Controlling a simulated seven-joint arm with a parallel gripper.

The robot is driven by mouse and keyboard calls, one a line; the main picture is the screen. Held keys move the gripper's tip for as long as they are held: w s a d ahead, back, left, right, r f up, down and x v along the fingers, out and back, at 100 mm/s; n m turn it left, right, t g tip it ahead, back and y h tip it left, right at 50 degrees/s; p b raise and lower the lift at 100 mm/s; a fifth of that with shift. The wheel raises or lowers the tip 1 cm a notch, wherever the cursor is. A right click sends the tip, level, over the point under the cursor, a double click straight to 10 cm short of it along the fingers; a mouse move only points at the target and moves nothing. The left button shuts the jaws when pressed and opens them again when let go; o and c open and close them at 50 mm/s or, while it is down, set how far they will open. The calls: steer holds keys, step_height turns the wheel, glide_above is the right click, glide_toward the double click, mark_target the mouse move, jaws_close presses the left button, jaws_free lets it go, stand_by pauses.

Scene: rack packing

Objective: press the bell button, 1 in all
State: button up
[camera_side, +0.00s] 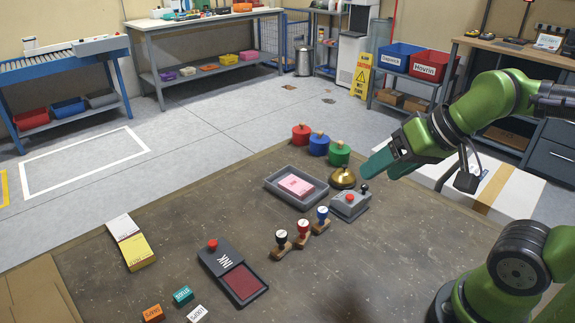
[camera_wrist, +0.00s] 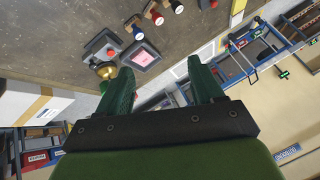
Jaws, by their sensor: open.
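A brass bell (camera_side: 343,178) stands on the dark table in the side view, beside a grey box (camera_side: 343,209) with a red button and a black knob. In the wrist view the bell (camera_wrist: 106,71) is near the tip of the left finger, with the grey box (camera_wrist: 94,50) just beyond it. My gripper (camera_side: 378,167) is in the air to the right of the bell in the side view, apart from it. Its two green fingers (camera_wrist: 163,66) are spread with nothing between them.
A grey tray (camera_side: 275,184) with pink pads lies left of the bell. Red, blue and green knobbed pieces (camera_side: 318,144) stand behind. Several stamps (camera_side: 303,233) and an ink pad (camera_side: 243,283) are in front. A taped white box (camera_side: 500,190) is at the right.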

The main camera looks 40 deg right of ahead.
jaws_close()
stand_by(1.5)
